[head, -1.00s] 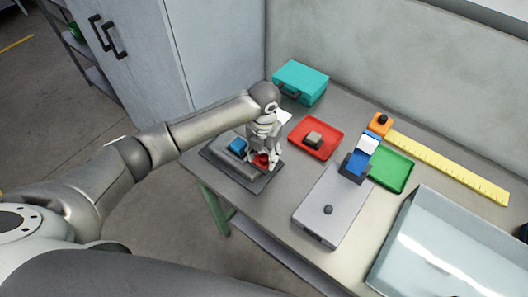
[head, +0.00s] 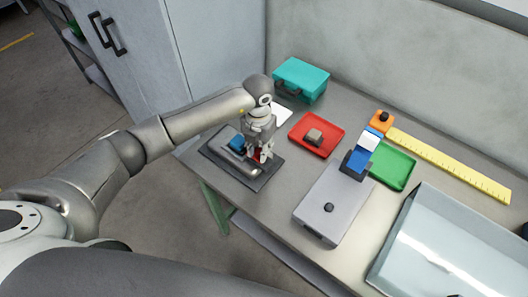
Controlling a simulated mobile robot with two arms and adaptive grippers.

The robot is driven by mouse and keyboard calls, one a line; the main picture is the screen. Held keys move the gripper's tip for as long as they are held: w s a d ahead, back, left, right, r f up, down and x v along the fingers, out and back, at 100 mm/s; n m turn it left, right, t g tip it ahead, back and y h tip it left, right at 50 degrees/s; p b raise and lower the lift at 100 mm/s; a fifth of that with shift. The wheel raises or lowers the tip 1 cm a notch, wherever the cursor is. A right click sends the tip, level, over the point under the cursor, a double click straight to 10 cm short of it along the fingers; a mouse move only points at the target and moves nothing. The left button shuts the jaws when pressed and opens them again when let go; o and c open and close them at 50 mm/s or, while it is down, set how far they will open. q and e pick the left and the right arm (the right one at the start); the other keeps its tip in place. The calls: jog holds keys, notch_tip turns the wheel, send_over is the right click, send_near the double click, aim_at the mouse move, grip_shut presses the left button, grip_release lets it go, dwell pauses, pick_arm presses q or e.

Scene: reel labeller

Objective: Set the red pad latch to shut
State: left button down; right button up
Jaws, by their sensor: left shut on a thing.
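The red pad latch (head: 257,155) is at the right end of a dark base plate (head: 262,182) on the near left of the bench. Only a small red part of it shows between my fingers. My left gripper (head: 259,156) points down from above and is shut on it. The fingers hide most of the latch, so I cannot tell its exact position. A blue block (head: 237,143) and a grey bar (head: 236,163) are on the same plate, left of the gripper. My right gripper is not in view.
A red tray (head: 301,143) with a grey block (head: 314,136) lies right of the gripper. A teal case (head: 301,77) stands behind. A grey device (head: 318,205), a green tray (head: 402,171), a yellow ruler (head: 450,167) and a large pale bin (head: 425,262) fill the right side.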

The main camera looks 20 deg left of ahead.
pick_arm(q)
jog(key=shift+w+a, duration=0.2)
jog(key=shift+a, duration=0.35)
jog(key=shift+w+a, duration=0.2)
jog(key=shift+a, duration=0.3)
jog(key=shift+r, duration=0.1)
jog(key=c, duration=1.6)
grip_release()
jog(key=shift+c, duration=0.2)
jog(key=o, duration=0.5)
notch_tip(320, 180, up, 12)
jog(key=shift+f, duration=0.1)
